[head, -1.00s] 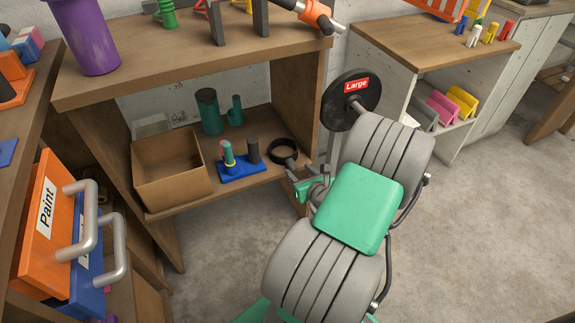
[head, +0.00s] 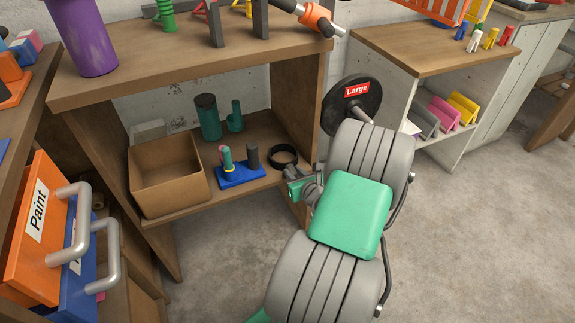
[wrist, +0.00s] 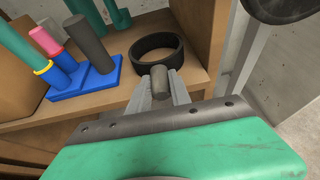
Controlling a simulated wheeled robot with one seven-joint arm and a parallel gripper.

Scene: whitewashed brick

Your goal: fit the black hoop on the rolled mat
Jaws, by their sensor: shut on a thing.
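The black hoop (head: 283,155) is at the right end of the middle shelf, with a short grey-brown stub (wrist: 160,84) at its near side. It also shows in the wrist view (wrist: 138,60). My gripper (wrist: 160,94) is shut on this stub, at the hoop's near side; it also shows in the head view (head: 293,171). I cannot tell whether the hoop touches the shelf. What looks like the rolled mat, a thick dark teal cylinder (head: 208,117), stands upright at the back of the shelf, left of the hoop. Only its lower part shows in the wrist view (wrist: 86,12).
A blue base (head: 240,177) with upright pegs stands left of the hoop. A thinner teal post (head: 236,116) stands beside the mat. An open cardboard box (head: 165,190) fills the shelf's left. The unit's right side panel (head: 300,110) is close to the hoop.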

